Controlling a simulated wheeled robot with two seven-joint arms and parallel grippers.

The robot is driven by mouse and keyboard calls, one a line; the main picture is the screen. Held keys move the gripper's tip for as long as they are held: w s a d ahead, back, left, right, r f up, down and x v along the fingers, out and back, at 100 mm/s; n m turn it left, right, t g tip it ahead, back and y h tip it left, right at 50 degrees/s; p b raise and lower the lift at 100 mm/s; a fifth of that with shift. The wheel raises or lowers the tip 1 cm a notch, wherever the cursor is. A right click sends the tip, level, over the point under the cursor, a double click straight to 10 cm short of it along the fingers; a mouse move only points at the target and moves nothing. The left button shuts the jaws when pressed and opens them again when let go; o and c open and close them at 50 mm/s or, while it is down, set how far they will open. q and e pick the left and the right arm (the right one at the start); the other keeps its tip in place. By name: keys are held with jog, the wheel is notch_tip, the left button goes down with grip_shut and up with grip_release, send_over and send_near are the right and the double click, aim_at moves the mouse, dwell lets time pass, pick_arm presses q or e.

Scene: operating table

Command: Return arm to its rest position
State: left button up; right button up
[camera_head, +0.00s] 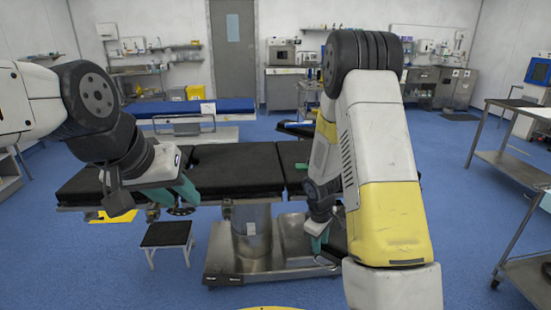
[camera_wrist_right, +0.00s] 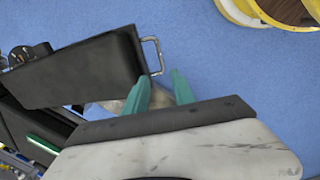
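My left gripper (camera_head: 188,194) is at the left in the head view, with teal fingers over the front edge of the black operating table (camera_head: 238,165). I cannot tell how far apart its fingers are. My right arm comes down at centre right, and my right gripper (camera_head: 317,243) hangs low, beside the table's pedestal in the picture, partly hidden by the arm. In the right wrist view its two teal fingertips (camera_wrist_right: 158,82) stand apart with nothing visible between them. A black pad (camera_wrist_right: 80,72) with a metal handle lies just beyond the fingers there.
The table's metal pedestal and base (camera_head: 252,250) stand at centre. A small black-topped step stool (camera_head: 167,235) is at the left. Metal shelving (camera_head: 510,160) stands at the right, and a blue-topped bed (camera_head: 190,108) is behind. Blue floor is clear at front left.

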jog(key=s+a+r+m+t+y, duration=0.1)
jog(key=s+r+m, duration=0.2)
jog(key=r, duration=0.8)
jog(key=s+a+r+m+t+y, duration=0.1)
jog(key=s+r+m, duration=0.15)
jog(key=r, duration=0.95)
jog(key=s+a+r+m+t+y, duration=0.1)
jog(key=s+a+r+m+t, duration=0.1)
jog(key=s+r, duration=0.8)
jog(key=s+a+m, duration=0.1)
jog(key=s, duration=0.4)
jog(key=shift+r+t, duration=0.3)
jog(key=shift+r, duration=0.1)
jog(key=shift+w+d, duration=0.1)
